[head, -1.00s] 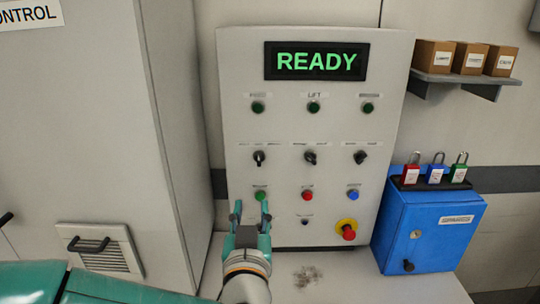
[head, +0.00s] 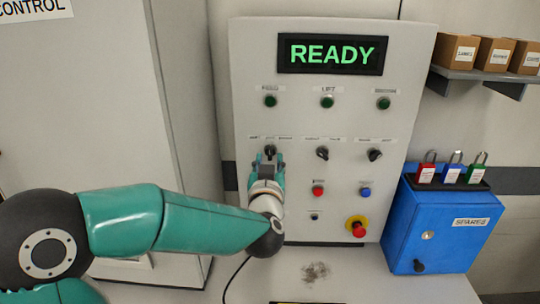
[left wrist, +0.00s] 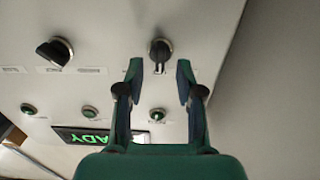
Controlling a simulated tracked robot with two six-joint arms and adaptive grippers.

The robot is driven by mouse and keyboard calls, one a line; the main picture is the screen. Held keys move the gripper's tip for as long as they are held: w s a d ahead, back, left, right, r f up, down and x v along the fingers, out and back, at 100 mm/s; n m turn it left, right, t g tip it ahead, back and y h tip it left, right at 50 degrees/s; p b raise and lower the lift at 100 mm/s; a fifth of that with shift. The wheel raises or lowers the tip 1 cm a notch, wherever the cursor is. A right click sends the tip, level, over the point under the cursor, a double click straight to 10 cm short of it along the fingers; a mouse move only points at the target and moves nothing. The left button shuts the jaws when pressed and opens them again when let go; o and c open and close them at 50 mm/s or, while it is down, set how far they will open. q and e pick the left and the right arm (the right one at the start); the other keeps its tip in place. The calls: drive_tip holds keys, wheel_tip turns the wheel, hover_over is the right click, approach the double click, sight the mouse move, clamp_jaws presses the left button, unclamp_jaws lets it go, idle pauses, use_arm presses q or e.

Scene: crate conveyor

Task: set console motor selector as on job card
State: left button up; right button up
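The grey console (head: 300,200) has a row of three black selectors: left (head: 270,150), middle (head: 322,153) and right (head: 375,155). Their labels are too blurred to read surely, so I cannot tell which is the motor selector. My left gripper (head: 268,160) is open in front of the left selector. In the left wrist view, its spread fingertips (left wrist: 159,68) lie either side of that selector (left wrist: 160,52), which shows no clear contact. The middle selector (left wrist: 55,52) points sideways at a slant there. No job card is seen. My right gripper is not in view.
A display (head: 331,54) reads READY above several green lamps. Red (head: 318,191) and blue (head: 365,192) buttons and a red emergency stop (head: 358,228) sit below the selectors. A blue spares box (head: 440,230) with three padlocks stands right. A tall cabinet (head: 150,120) is left.

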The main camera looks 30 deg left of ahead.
sight(270, 153)
use_arm(q)
drive_tip(key=shift+x, duration=1.25)
clamp_jaws()
